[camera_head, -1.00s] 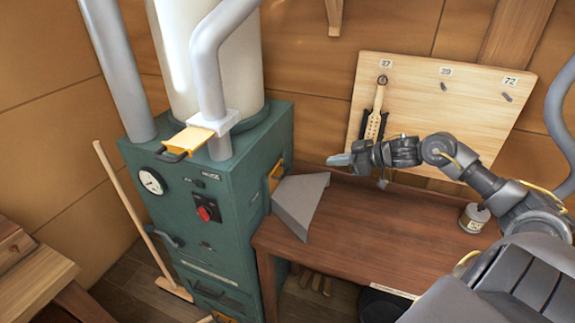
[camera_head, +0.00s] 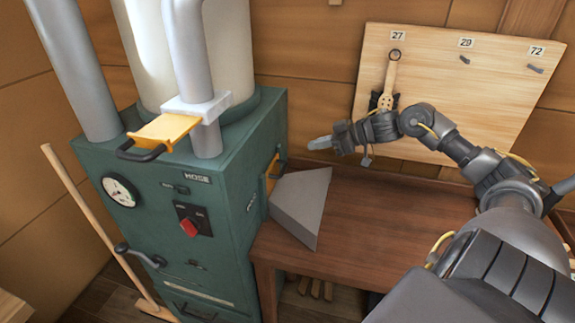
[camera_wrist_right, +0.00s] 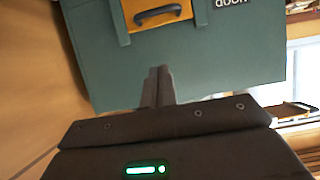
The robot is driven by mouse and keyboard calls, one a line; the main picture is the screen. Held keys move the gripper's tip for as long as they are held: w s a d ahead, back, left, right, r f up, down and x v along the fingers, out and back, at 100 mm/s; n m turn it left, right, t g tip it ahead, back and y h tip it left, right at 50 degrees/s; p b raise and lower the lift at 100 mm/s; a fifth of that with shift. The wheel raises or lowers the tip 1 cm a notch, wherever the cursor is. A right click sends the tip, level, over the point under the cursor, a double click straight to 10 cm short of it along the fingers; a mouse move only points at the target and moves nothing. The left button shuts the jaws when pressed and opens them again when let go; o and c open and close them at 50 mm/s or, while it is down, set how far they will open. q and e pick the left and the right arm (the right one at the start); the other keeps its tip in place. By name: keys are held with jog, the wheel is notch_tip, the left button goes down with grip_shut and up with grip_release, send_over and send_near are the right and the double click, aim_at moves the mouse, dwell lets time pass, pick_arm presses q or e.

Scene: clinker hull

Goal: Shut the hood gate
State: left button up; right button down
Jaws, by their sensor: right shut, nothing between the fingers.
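The hood gate is a yellow plate (camera_head: 272,174) with a dark handle on the right side of the green cabinet (camera_head: 223,220). It sticks out just behind the grey sloped hood (camera_head: 303,202). In the right wrist view, its yellow plate (camera_wrist_right: 157,20) and dark handle show at the top, beside partly cut-off lettering. My right gripper (camera_head: 322,142) is shut and empty, to the right of the gate and above the hood, apart from both. Its fingertips (camera_wrist_right: 160,78) point towards the cabinet side in the wrist view. My left gripper is out of view.
Another yellow plate (camera_head: 163,131) with a dark handle sits on the cabinet's pipe. A wooden bench (camera_head: 375,230) stands right of the cabinet, with a pegboard (camera_head: 440,100) and hanging tool behind it. A broom handle (camera_head: 95,220) leans at left.

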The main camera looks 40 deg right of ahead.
jog(key=w+a+f+p, duration=0.4)
jog(key=w+f+p, duration=0.1)
jog(key=f, duration=0.3)
jog(key=shift+w+a, duration=0.4)
jog(key=shift+w, duration=0.2)
notch_tip(320, 180, down, 4)
jog(key=shift+f+b, duration=0.15)
jog(key=shift+b, duration=0.8)
jog(key=shift+f, duration=0.15)
jog(key=shift+a, duration=0.1)
